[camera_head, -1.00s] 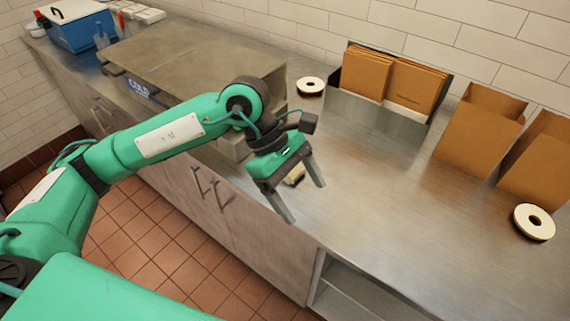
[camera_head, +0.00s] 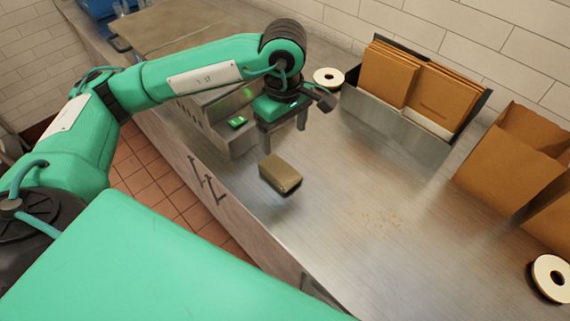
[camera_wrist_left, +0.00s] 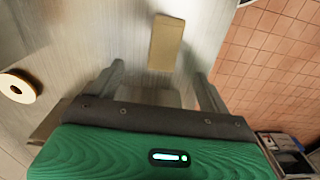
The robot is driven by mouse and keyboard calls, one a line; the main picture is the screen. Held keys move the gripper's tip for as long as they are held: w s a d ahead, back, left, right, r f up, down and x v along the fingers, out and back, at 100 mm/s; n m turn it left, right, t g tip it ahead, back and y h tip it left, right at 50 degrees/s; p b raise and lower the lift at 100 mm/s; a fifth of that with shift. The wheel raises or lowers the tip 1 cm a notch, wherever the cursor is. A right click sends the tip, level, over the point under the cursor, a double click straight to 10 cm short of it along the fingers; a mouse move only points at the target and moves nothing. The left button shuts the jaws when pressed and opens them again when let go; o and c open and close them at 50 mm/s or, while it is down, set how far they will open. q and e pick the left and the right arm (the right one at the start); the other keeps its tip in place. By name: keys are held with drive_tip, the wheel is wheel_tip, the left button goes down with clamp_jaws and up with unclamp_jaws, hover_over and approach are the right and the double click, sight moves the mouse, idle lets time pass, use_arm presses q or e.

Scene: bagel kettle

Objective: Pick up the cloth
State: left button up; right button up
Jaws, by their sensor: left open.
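The cloth (camera_head: 281,172) looks like a small tan folded block lying on the steel counter near its front edge. It also shows in the left wrist view (camera_wrist_left: 166,42), beyond the fingertips and roughly between their lines. My left gripper (camera_head: 284,140) is open and empty, with its fingers pointing down just behind the cloth in the head view. In the left wrist view my left gripper (camera_wrist_left: 160,76) has its two fingers wide apart, and the cloth is not between them. My right gripper is not in view.
A steel holder (camera_head: 385,118) with brown paper bags (camera_head: 425,88) stands at the back. Open paper bags (camera_head: 510,160) stand at right. One tape-like ring (camera_head: 328,77) lies near the holder, another (camera_head: 551,279) at lower right. Crumbs (camera_head: 380,222) lie on the clear middle counter.

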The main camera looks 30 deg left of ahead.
use_arm(q)
hover_over(279, 168)
drive_tip(key=f, duration=0.4)
drive_tip(key=shift+w+d+f+p, duration=0.2)
drive_tip(key=shift+d+f+p, duration=0.2)
drive_tip(key=shift+a+f+p, duration=0.2)
drive_tip(key=shift+f+p, duration=0.35)
drive_tip(key=shift+f, duration=0.75)
drive_tip(key=f, duration=0.2)
drive_tip(key=f+p, duration=0.1)
drive_tip(key=shift+s+a+f, duration=0.15)
drive_tip(key=shift+s+a, duration=0.05)
drive_tip(key=shift+a, duration=0.1)
drive_tip(key=shift+f, duration=0.35)
drive_tip(key=c, duration=1.1)
drive_tip(key=shift+o, duration=0.2)
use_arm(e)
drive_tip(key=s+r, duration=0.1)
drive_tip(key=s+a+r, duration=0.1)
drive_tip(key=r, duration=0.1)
